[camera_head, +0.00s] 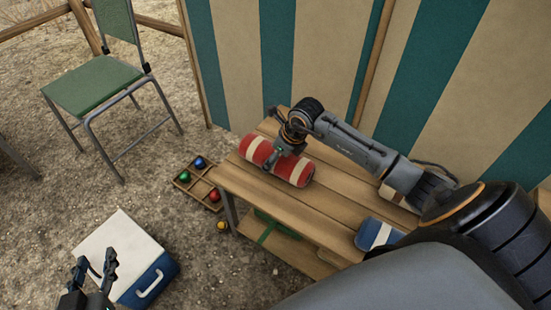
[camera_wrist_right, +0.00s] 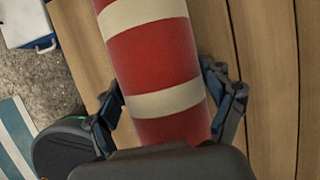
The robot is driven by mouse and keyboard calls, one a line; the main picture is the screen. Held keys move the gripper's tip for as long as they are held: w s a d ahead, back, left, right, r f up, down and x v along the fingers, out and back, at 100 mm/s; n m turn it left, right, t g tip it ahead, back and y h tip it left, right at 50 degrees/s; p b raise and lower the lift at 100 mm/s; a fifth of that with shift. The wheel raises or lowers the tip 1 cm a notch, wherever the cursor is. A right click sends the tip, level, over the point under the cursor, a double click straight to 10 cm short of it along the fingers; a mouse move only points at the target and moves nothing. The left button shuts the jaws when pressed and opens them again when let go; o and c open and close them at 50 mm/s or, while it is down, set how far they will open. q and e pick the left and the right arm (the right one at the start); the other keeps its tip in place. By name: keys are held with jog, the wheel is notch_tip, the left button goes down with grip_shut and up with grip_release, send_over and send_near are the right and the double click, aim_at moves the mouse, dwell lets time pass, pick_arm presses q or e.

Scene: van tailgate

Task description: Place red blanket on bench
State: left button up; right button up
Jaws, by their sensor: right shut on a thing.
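The red blanket (camera_head: 292,170) is a rolled red bundle with cream stripes. In the head view it lies over the far left part of the slatted wooden bench (camera_head: 258,200), seemingly on its top. My right gripper (camera_head: 277,158) is above the roll with its fingers around it. In the right wrist view the roll (camera_wrist_right: 153,58) passes between the two fingers of my right gripper (camera_wrist_right: 170,105), which are shut on it, with bench slats beneath. My left gripper (camera_head: 95,272) is at the lower left, away from the blanket, with two fingers apart and nothing seen between them.
A blue and cream roll (camera_head: 378,234) lies on the near right of the bench. A wooden tray (camera_head: 184,184) with coloured balls is on the ground beside it. A white and blue cooler (camera_head: 118,248) and a green chair (camera_head: 92,87) stand left. A striped cloth wall (camera_head: 330,60) is behind.

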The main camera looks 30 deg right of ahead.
pick_arm(q)
jog(key=shift+r, duration=0.15)
jog(key=shift+w, duration=0.1)
pick_arm(e)
jog(key=o, duration=1.4)
jog(key=shift+f, duration=0.1)
pick_arm(q)
jog(key=shift+r, duration=0.15)
